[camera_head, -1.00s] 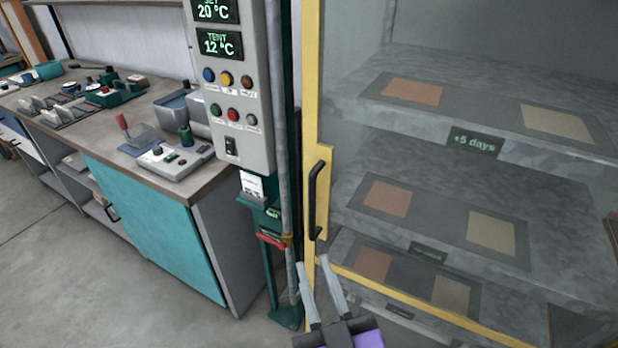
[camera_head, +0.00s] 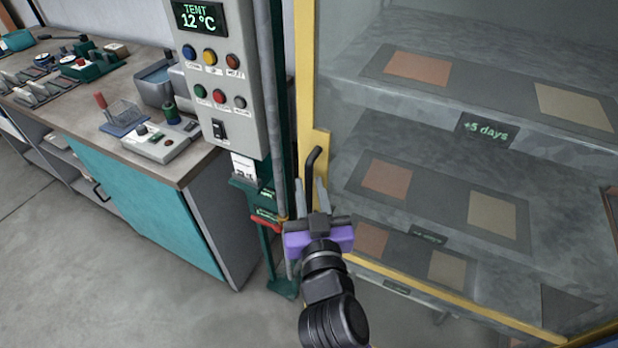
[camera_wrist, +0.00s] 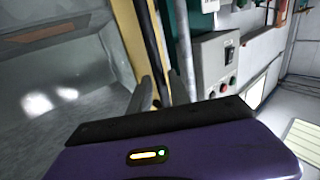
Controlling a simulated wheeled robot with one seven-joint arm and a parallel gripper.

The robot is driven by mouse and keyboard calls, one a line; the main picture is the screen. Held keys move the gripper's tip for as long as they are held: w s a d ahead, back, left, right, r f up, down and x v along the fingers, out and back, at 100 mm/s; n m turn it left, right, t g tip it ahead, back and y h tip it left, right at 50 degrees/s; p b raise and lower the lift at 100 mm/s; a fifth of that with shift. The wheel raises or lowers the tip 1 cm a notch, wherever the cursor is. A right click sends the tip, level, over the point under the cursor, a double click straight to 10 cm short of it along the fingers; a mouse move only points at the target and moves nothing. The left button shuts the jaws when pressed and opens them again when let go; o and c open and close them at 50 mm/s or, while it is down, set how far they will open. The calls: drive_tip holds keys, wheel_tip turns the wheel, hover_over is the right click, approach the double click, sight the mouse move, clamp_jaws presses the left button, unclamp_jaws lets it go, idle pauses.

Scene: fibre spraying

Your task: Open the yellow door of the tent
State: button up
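The tent's yellow door frame (camera_head: 305,75) stands upright around a clear pane, and the door looks shut. Its black vertical handle (camera_head: 311,163) sits on a yellow plate at the door's left edge. My gripper (camera_head: 311,183) is at the handle, its two grey fingers pointing up toward it. In the wrist view the black handle (camera_wrist: 150,42) runs between the fingertips (camera_wrist: 159,85), with the yellow frame (camera_wrist: 128,35) behind. The fingers look apart, one on each side of the handle. The lower part of the handle is hidden behind my gripper in the head view.
A grey control box (camera_head: 215,100) with buttons and a display hangs left of the door on a green post. A workbench (camera_head: 165,165) with a teal cabinet (camera_head: 140,205) stands farther left. Shelves with sample panels (camera_head: 490,125) show behind the pane. Floor is clear at lower left.

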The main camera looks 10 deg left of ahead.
drive_tip(key=shift+x, duration=0.9)
drive_tip(key=shift+c, duration=0.4)
clamp_jaws()
idle(0.5)
